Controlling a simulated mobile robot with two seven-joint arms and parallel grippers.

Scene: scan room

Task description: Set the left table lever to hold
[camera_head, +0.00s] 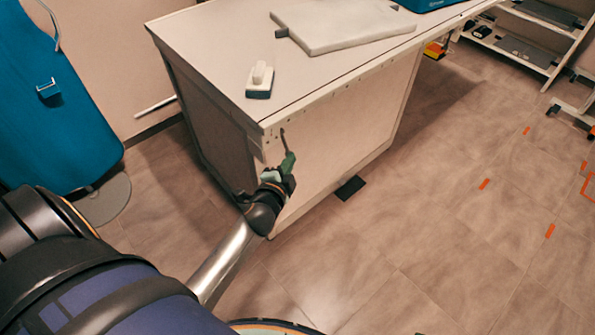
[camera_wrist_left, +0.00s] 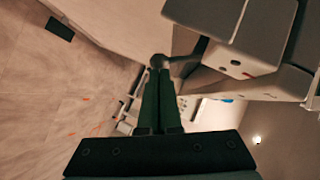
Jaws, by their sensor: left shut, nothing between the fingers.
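The left table lever (camera_head: 283,136) is a small dark arm on the near end of the white table (camera_head: 330,125), just below the top edge by the left corner. In the left wrist view the lever (camera_wrist_left: 190,54) is a dark arm ending in a round knob. My left gripper (camera_head: 288,160) is at the lever's lower end. In the left wrist view its green fingers (camera_wrist_left: 159,75) are together, with nothing between them, and their tips are at the knob. I cannot tell whether they touch it. The lever's setting marks are not readable. My right gripper is not in view.
On the tabletop lie a white pad (camera_head: 340,24) and a small white and dark device (camera_head: 260,82). A blue apron-like panel (camera_head: 50,95) stands at the left. A dark plate (camera_head: 350,188) lies on the floor by the table. The floor at right is mostly clear.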

